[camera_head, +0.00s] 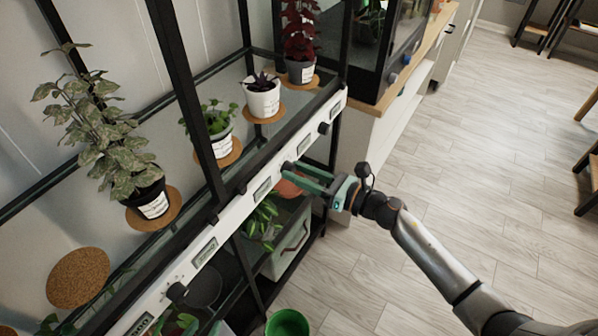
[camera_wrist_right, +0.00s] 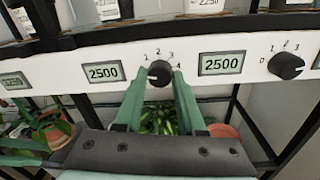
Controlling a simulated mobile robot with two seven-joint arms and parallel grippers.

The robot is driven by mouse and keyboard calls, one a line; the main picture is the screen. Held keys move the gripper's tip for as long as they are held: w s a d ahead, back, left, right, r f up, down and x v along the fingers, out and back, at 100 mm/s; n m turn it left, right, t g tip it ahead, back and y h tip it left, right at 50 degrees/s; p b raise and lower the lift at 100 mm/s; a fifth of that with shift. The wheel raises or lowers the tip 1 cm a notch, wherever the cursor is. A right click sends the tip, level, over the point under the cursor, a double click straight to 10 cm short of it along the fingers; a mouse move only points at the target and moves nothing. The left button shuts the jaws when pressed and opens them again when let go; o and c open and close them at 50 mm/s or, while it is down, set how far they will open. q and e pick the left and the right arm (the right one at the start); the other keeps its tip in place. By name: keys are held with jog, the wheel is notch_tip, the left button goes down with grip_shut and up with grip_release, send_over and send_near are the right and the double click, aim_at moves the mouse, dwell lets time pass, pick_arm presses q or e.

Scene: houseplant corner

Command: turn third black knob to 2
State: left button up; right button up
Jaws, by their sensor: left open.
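A white rail (camera_head: 225,215) along the shelf front carries several black knobs and small displays. My right gripper (camera_wrist_right: 159,78) has its two green fingers on either side of a black knob (camera_wrist_right: 159,72), the third from the left in the head view (camera_head: 288,167). The numbers 1, 2, 3 and 4 show around this knob; its white mark points left, below the 1. I cannot tell whether the fingers touch the knob. The right gripper also shows in the head view (camera_head: 300,180). My left gripper is out of view.
Another black knob (camera_wrist_right: 286,66) is to the right, with a display (camera_wrist_right: 221,64) between. A display reading 2500 (camera_wrist_right: 103,72) is left of the gripped-around knob. Potted plants on cork mats (camera_head: 152,208) stand above the rail.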

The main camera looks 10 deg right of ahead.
grip_shut()
jog(key=shift+m, duration=0.3)
jog(key=m, duration=0.2)
jog(key=shift+m, duration=0.4)
jog(key=m+p, duration=0.1)
jog(key=m, duration=0.2)
jog(key=shift+m+t, duration=0.3)
jog(key=shift+m, duration=0.1)
jog(key=m, duration=0.3)
jog(key=shift+s+p, duration=0.1)
jog(key=shift+p, duration=0.3)
jog(key=m, duration=0.2)
jog(key=shift+m+p, duration=0.3)
jog(key=shift+p, duration=0.1)
jog(key=shift+m+p, duration=0.3)
jog(key=shift+m, duration=0.7)
pick_arm(q)
jog(key=shift+s+a+r, duration=0.2)
jog(key=shift+a+r, duration=0.2)
jog(key=shift+r, duration=0.15)
jog(key=shift+s+a+r, duration=0.2)
jog(key=shift+a+r, duration=0.2)
jog(key=shift+r, duration=0.15)
pick_arm(e)
jog(key=shift+m+t, duration=0.3)
jog(key=shift+m, duration=0.3)
